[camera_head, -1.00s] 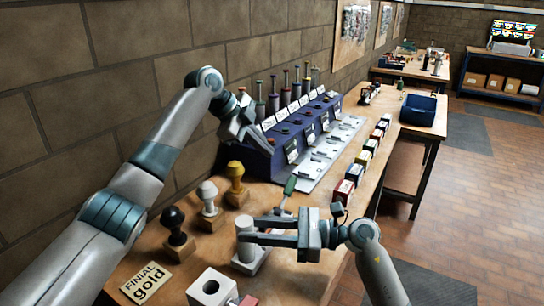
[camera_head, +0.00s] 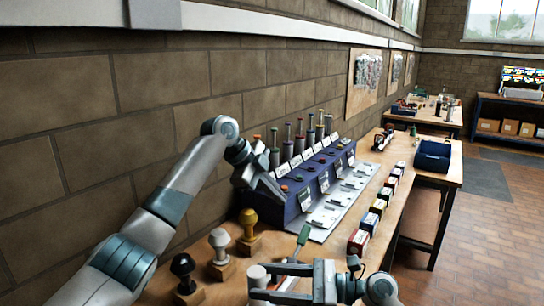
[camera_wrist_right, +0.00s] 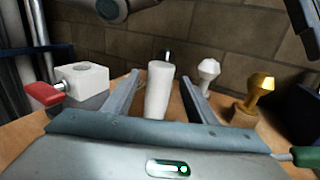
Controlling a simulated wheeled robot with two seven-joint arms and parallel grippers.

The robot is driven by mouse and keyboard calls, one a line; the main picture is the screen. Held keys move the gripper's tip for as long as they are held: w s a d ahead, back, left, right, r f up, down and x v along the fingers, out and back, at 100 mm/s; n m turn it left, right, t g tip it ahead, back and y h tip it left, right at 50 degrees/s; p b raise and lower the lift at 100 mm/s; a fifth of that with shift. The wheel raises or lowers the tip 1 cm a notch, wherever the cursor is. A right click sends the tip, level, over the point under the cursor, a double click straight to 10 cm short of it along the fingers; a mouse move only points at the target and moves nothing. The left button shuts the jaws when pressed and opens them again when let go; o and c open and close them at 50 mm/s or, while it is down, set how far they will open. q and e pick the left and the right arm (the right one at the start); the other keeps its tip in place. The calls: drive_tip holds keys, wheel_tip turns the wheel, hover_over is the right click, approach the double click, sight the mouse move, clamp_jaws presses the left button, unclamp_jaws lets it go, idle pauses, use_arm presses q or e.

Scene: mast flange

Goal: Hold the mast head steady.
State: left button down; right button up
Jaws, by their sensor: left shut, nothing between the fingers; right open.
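The mast head looks to be the upright pale cylinder (camera_head: 258,277) near the bottom edge of the head view. In the right wrist view it stands as a white post (camera_wrist_right: 158,90) between the two fingers of my right gripper (camera_wrist_right: 156,92). That gripper (camera_head: 283,283) is open around the post, with a gap visible on each side. My left gripper (camera_head: 252,172) is shut and empty, up against the blue rack's near end. Black (camera_head: 182,265), white (camera_head: 218,240) and gold (camera_head: 248,219) finials stand on wooden blocks to the left of the post.
The blue rack (camera_head: 304,196) holds several coloured-top cylinders along the wall. A green-handled tool (camera_head: 303,236) lies beyond my right gripper. Small boxes (camera_head: 370,223) line the bench's right side.

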drive_tip(key=s+d, duration=0.1)
drive_tip(key=d, duration=1)
drive_tip(key=shift+s+d, duration=0.35)
